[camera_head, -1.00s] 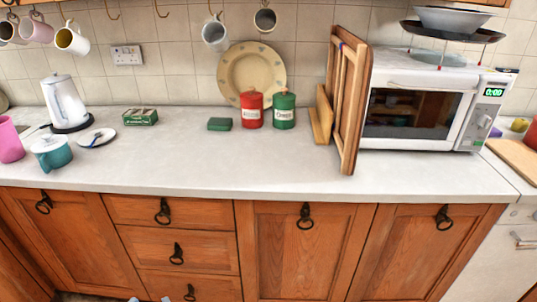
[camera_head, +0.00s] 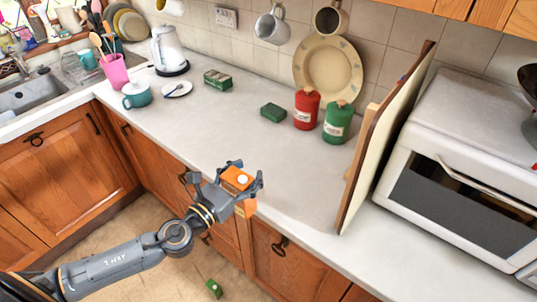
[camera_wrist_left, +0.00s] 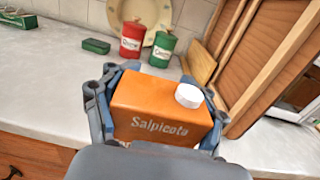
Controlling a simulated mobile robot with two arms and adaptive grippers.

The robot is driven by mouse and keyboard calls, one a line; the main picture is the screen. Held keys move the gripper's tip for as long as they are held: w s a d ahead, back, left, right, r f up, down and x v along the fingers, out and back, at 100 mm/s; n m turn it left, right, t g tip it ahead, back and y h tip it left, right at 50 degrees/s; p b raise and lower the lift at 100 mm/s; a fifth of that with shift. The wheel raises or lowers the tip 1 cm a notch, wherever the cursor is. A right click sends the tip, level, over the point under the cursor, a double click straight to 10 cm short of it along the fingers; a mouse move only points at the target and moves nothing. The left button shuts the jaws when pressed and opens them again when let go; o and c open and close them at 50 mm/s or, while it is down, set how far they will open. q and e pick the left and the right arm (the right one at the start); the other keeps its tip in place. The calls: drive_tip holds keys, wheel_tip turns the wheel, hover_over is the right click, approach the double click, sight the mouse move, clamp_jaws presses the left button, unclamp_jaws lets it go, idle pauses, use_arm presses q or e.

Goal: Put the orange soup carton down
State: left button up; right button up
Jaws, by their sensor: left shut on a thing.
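The orange soup carton (camera_head: 237,179) has a white round cap and is held by my left gripper (camera_head: 239,176) near the front edge of the worktop (camera_head: 260,160). In the left wrist view the carton (camera_wrist_left: 160,105) reads "Salpicota", and the fingers of my left gripper (camera_wrist_left: 155,110) are shut on its two sides. The carton's lower part shows below the gripper in the head view, in front of the cabinet fronts. My right gripper is not in view.
A red canister (camera_head: 306,108), a green canister (camera_head: 338,121) and a small green box (camera_head: 273,112) stand towards the wall. Wooden boards (camera_head: 385,135) stand upright beside the microwave (camera_head: 460,175). The middle of the worktop is clear. A small green item (camera_head: 214,288) is on the floor.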

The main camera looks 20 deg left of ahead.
use_arm(q)
drive_tip(key=w+a+r+p, duration=0.3)
drive_tip(key=w+a+r, duration=0.15)
drive_tip(key=r, duration=0.25)
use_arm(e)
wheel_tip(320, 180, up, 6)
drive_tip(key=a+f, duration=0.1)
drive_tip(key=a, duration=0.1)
use_arm(q)
drive_tip(key=w+d+f+b, duration=0.5)
drive_tip(key=w+f+b, duration=0.2)
drive_tip(key=w+f, duration=0.4)
drive_tip(key=shift+w+d+f, duration=0.2)
drive_tip(key=shift+w+f, duration=0.2)
drive_tip(key=shift+w, duration=0.75)
drive_tip(key=shift+f+b, duration=0.3)
drive_tip(key=shift+b, duration=0.05)
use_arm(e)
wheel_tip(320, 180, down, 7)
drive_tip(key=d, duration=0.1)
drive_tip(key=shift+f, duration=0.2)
